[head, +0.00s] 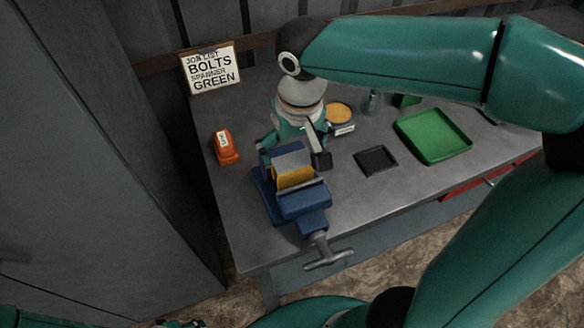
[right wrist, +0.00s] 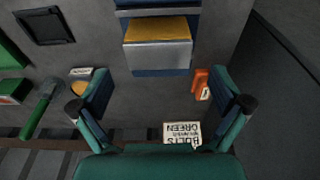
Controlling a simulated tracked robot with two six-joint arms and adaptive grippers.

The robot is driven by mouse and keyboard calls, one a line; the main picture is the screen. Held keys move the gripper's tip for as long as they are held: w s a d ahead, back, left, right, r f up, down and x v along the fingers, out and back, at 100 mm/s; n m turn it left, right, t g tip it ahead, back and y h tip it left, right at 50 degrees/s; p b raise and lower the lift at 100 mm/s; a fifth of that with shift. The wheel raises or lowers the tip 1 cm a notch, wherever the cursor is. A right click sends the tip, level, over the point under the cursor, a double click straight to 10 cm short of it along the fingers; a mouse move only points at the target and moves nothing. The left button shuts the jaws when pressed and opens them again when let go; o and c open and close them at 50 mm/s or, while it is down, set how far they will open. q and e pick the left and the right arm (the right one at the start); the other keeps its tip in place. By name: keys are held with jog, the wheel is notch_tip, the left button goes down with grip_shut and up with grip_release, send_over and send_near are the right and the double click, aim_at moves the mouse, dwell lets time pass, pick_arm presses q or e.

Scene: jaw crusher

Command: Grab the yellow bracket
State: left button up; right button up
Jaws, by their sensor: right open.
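The yellow bracket (head: 293,178) sits between the jaws of a blue bench vise (head: 305,203). In the right wrist view the yellow bracket (right wrist: 158,28) shows near the top, behind a grey jaw face that hides its lower part. My right gripper (head: 290,152) is open and points down at the back of the vise. In the right wrist view its two fingers (right wrist: 160,105) stand wide apart, with nothing between them. The bracket lies beyond the fingertips, and I see no contact. My left gripper is not clearly visible.
An orange box (head: 225,146) stands left of the vise. A job-list sign (head: 210,68) stands behind. A dark tray (head: 375,161), a green tray (head: 460,149) and a round yellow-filled dish (head: 340,113) are to the right. The vise handle (head: 327,260) juts past the bench front.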

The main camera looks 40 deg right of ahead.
aim_at(292, 159)
jog(key=shift+w+d+f, duration=0.1)
jog(key=shift+w+f, duration=0.1)
jog(key=shift+f, duration=1.15)
jog(key=shift+w+d+f, duration=0.1)
jog(key=shift+w+f, duration=0.1)
jog(key=shift+f, duration=1.1)
jog(key=shift+c, duration=0.3)
jog(key=c, duration=1.3)
jog(key=shift+r, duration=0.1)
jog(key=shift+c, duration=1.3)
jog(key=shift+w+r, duration=0.1)
